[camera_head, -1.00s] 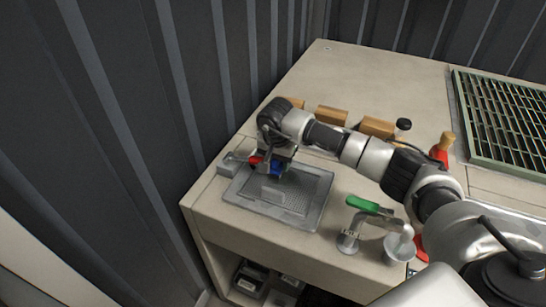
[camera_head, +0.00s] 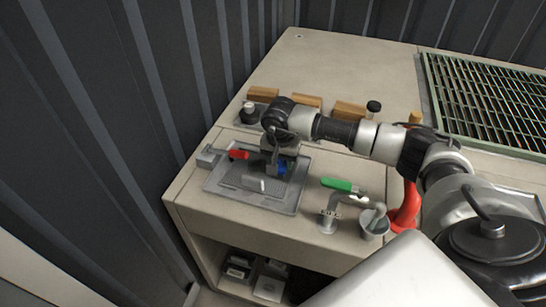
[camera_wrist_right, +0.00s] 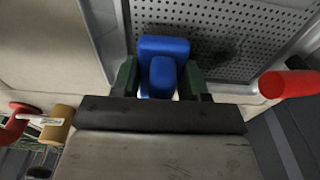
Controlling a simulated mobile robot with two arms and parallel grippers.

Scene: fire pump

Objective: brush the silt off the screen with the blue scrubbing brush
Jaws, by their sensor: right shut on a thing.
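My right gripper (camera_head: 281,168) is shut on the blue scrubbing brush (camera_head: 284,168) over the right part of the grey tray (camera_head: 213,186). In the right wrist view, the brush (camera_wrist_right: 163,62) sits between the dark green fingers (camera_wrist_right: 160,78) of this gripper. The perforated screen (camera_wrist_right: 228,24) lies beyond it, with a dark patch, perhaps silt or shadow, right of the brush. In the head view the screen (camera_head: 240,181) shows a small pale patch near its middle. I cannot tell whether the bristles touch the screen. My left gripper is not in view.
A red handle (camera_head: 238,154) is at the tray's back left. A green-handled valve (camera_head: 338,185) and a grey cup (camera_head: 373,223) stand to the right. Wooden blocks (camera_head: 307,100) and a black-capped bottle (camera_head: 374,107) are behind my arm. A green grating (camera_head: 490,100) lies far right.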

